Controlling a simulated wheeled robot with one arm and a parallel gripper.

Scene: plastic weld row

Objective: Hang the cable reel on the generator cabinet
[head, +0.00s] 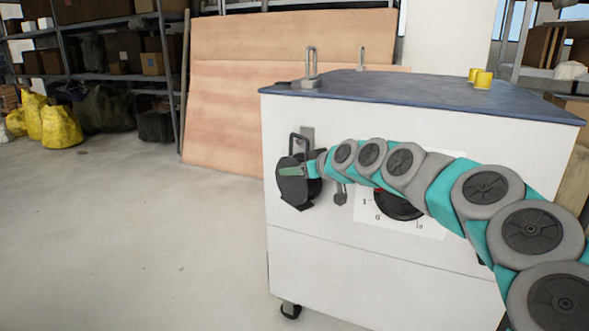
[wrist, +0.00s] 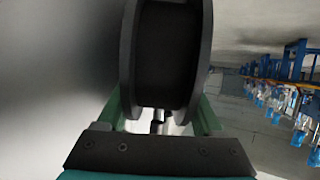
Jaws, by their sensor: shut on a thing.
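The cable reel (head: 292,186) is black, with a loop handle on top, and hangs upright at the front of the white generator cabinet (head: 330,262). My gripper (head: 293,171) is shut on the reel at its side. In the wrist view, the reel (wrist: 166,50) fills the space between the green fingers of my gripper (wrist: 160,108). A grey bracket (head: 308,133) on the cabinet front shows just behind the reel's handle. I cannot tell whether the handle is over a hook or only in front of it.
A dial (head: 398,205) on the cabinet front is partly behind my arm. A small dark fitting (head: 341,194) sits right of the reel. The floor at left (head: 130,240) is clear.

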